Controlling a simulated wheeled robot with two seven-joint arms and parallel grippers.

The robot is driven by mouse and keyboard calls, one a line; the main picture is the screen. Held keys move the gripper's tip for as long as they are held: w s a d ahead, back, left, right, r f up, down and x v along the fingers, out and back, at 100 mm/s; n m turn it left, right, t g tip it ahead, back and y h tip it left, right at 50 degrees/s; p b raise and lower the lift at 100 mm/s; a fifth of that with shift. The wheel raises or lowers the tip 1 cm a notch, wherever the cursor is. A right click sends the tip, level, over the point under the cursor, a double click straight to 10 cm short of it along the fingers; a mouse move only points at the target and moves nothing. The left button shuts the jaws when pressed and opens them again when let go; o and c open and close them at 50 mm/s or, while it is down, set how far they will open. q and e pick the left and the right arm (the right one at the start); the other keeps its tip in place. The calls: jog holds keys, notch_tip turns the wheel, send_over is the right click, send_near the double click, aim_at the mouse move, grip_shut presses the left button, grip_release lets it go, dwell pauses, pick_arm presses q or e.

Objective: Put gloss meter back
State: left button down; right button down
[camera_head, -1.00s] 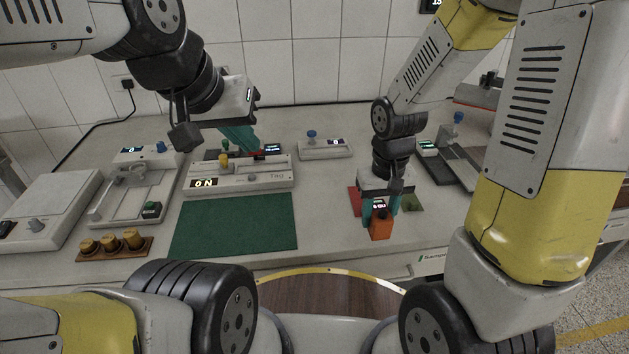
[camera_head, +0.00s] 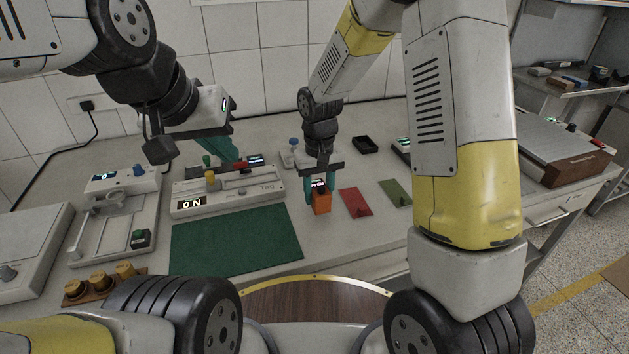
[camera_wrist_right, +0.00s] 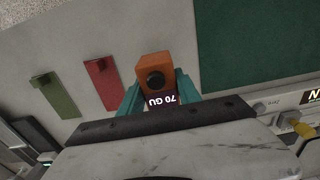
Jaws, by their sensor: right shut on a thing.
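The gloss meter, a small orange block with a dark display (camera_head: 321,202), is between the teal fingers of my right gripper (camera_head: 320,194), left of the red card. In the right wrist view the gloss meter (camera_wrist_right: 154,70) shows a black round knob and a "70 GU" readout, and my right gripper (camera_wrist_right: 157,92) is shut on it. Whether it touches the table is hard to tell. My left gripper (camera_head: 232,160) hangs over the back of the tester marked "ON"; its teal fingers are partly hidden, and its opening cannot be made out.
A red card (camera_head: 355,203) and a green card (camera_head: 396,193) lie right of the gloss meter. The green mat (camera_head: 235,241) is to its left, before the tester (camera_head: 235,194). A black tray (camera_head: 365,145) stands behind.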

jog(key=shift+w+a, duration=0.25)
jog(key=shift+w, duration=0.3)
jog(key=shift+w+a, duration=0.2)
jog(key=shift+w, duration=0.3)
jog(key=shift+w+f, duration=0.1)
jog(key=shift+f, duration=1.75)
jog(key=c, duration=0.9)
grip_release()
jog(key=shift+f, duration=0.15)
jog(key=shift+o, duration=0.3)
